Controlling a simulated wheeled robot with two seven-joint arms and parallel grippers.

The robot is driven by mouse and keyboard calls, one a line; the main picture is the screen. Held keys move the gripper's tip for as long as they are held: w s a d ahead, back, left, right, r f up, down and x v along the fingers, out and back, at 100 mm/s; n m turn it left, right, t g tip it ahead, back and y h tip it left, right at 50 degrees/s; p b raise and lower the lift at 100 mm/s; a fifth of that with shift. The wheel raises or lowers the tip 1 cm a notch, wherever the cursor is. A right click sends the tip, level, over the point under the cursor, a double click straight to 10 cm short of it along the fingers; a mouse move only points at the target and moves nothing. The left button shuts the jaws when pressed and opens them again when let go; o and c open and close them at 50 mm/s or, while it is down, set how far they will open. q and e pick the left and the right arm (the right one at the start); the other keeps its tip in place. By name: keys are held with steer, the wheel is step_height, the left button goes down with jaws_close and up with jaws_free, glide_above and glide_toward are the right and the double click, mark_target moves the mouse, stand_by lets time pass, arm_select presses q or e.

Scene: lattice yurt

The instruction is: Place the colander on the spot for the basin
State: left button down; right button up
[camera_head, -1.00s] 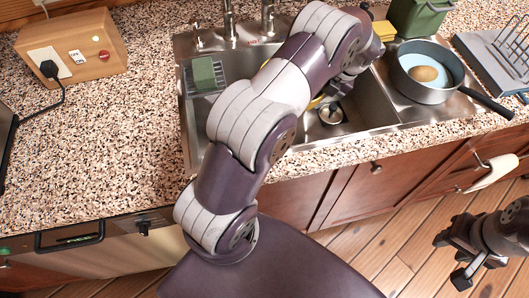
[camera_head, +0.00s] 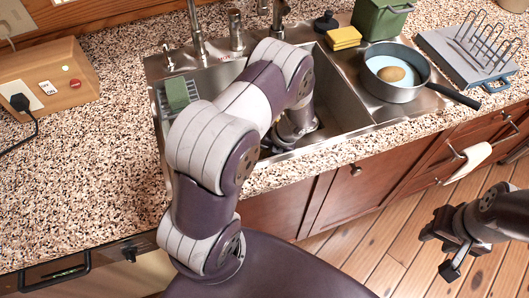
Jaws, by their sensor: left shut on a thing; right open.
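My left arm reaches over the front edge of the steel sink (camera_head: 350,95) and bends down into its bowl. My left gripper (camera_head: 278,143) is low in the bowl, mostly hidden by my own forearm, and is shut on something. The colander is not clearly visible; my arm covers the middle of the bowl, and I take the held thing to be the colander. No separate marked spot for a basin can be made out. My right gripper (camera_head: 440,250) is open and empty, out over the wooden floor, right of the counter front.
A grey pan (camera_head: 418,92) with an egg stands on the right drainboard, its handle pointing right. A green sponge (camera_head: 177,93) sits at the sink's left. Left counter is mostly clear.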

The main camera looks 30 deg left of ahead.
arm_select(q)
steer(key=c, duration=1.2)
jaws_free()
